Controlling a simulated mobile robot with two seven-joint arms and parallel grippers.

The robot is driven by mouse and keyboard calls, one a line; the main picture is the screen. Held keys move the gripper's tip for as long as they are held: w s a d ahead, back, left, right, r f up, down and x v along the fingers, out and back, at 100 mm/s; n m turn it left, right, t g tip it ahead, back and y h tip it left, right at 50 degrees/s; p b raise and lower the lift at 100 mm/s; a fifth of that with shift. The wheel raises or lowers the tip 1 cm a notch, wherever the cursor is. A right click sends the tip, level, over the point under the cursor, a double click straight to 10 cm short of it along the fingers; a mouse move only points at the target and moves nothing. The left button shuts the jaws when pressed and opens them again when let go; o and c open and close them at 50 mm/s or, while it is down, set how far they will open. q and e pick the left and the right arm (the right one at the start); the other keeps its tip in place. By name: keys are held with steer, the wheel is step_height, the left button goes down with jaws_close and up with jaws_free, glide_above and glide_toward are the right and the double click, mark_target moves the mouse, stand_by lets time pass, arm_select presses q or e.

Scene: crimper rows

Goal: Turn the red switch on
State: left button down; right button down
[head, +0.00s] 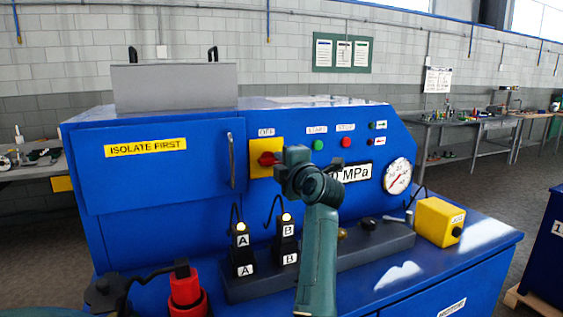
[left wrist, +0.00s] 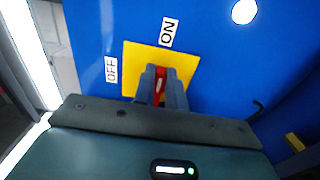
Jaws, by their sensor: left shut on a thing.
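In the left wrist view the gripper's fingers (left wrist: 163,85) are shut on the red switch handle (left wrist: 160,84), one on each side. Which label the handle points to is hard to tell. My right gripper is not in view.
Green and red buttons (head: 346,142) and a round gauge (head: 398,176) are right of the switch. A cover with a handle (head: 231,160) is at its left. Connectors A and B (head: 286,231), a red plug (head: 186,290) and a yellow box (head: 439,220) stand on the ledge below.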

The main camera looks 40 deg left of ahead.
arm_select(q)
steer(key=c, duration=1.4)
jaws_free()
steer(key=shift+c, duration=0.2)
steer(key=shift+d, duration=0.1)
